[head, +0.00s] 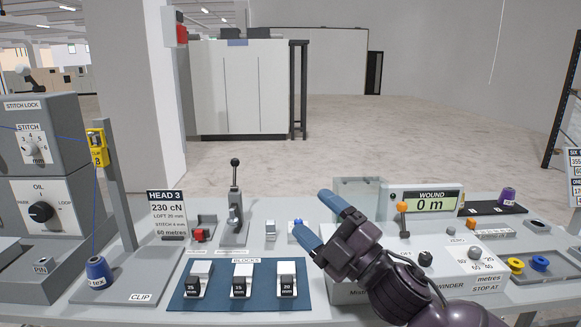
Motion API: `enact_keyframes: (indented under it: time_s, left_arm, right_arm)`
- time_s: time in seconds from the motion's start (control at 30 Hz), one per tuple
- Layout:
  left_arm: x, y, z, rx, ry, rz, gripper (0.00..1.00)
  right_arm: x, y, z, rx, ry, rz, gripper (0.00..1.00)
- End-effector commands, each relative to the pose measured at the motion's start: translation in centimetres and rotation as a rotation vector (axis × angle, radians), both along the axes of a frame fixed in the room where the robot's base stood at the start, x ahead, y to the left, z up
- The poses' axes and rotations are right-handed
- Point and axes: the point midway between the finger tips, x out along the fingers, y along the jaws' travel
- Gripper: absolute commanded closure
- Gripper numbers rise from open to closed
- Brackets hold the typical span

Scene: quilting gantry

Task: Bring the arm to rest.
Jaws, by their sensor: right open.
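My right gripper (322,222) comes in from the bottom right on a dark purple arm. Its two blue-tipped fingers are spread apart with nothing between them. It hangs above the grey console, in front of the winder box (347,291), and hides part of that box. My left gripper is not in view.
The blue mat (222,309) holds several blocks. A lever (235,190) stands upright behind it. An orange-knobbed lever (402,209) and the WOUND display (425,202) are right of the gripper. A thread cone (98,271) stands left. Open floor (330,150) lies beyond.

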Motion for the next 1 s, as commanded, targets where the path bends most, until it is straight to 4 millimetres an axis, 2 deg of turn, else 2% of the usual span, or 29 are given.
enact_keyframes:
  time_s: [0.03, 0.23, 0.37, 0.47, 0.6, 0.77, 1.0]
  left_arm:
    - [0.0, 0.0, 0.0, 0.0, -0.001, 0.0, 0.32]
    - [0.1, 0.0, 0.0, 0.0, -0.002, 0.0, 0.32]
    - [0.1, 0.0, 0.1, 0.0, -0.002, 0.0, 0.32]
    - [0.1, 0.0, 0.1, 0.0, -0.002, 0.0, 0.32]
    - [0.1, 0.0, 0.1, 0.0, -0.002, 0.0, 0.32]
    - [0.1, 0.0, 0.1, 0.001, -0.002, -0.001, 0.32]
    - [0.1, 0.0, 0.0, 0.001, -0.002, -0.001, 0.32]
  right_arm:
    - [0.5, -1.2, -2.0, 0.056, 0.104, -0.031, 0.29]
    - [1.2, -6.2, -10.1, 0.258, 0.469, -0.153, 0.29]
    - [0.3, -9.3, -15.7, 0.372, 0.672, -0.234, 0.29]
    - [-1.2, -11.5, -20.0, 0.45, 0.808, -0.296, 0.29]
    - [-4.2, -14.5, -25.6, 0.546, 0.964, -0.384, 0.29]
    - [-8.8, -17.6, -31.4, 0.642, 1.1, -0.486, 0.29]
    - [-17.6, -21.5, -38.6, 0.726, 1.257, -0.667, 0.29]
